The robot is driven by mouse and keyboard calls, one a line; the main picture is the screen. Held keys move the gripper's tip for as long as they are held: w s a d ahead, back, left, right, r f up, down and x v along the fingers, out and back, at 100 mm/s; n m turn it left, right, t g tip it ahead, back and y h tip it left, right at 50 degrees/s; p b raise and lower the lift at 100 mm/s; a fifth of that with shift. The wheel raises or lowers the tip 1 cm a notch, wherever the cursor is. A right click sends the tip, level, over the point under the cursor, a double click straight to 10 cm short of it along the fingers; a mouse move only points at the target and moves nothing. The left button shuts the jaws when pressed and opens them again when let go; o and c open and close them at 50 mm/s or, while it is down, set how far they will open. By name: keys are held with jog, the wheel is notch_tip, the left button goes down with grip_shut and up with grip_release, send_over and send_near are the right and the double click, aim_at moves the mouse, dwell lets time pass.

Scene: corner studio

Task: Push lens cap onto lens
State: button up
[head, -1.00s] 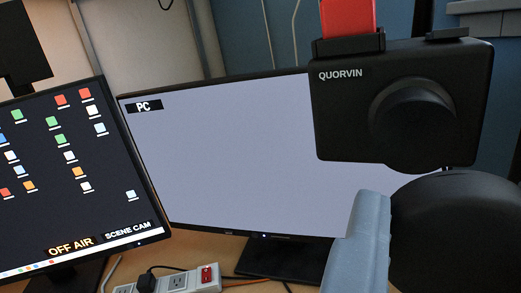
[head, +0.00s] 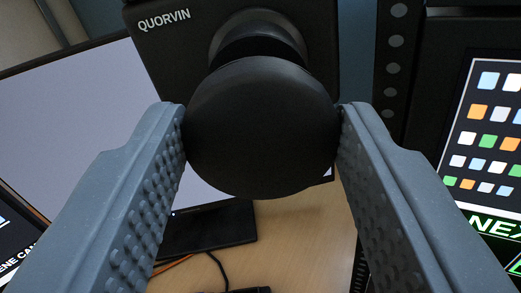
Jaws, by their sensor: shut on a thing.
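The lens cap (head: 262,130) is a round black disc, held by its left and right edges between the grey, studded fingers of my gripper (head: 262,135). The gripper is shut on it. Behind and slightly above the cap is the lens (head: 258,32), a black barrel on the front of the black QUORVIN camera (head: 165,45). The cap overlaps the lower part of the lens in the picture and hides it. I cannot tell whether the cap touches the lens.
A pale monitor (head: 70,120) stands behind at left, its dark stand (head: 210,225) on the wooden desk (head: 310,235). Cables lie on the desk below. A screen with coloured icons (head: 490,140) and a dark rack strip (head: 397,60) stand close at right.

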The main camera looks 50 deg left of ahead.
jog(key=shift+x, duration=0.9)
jog(key=shift+w+a+p, duration=0.3)
jog(key=shift+a+p, duration=0.1)
jog(key=shift+p, duration=0.05)
dwell(2.3)
jog(key=o, duration=1)
jog(key=shift+d, duration=0.1)
jog(key=b+v, duration=0.5)
jog(key=v, duration=0.8)
jog(key=shift+s+d, duration=0.15)
jog(key=shift+d, duration=0.1)
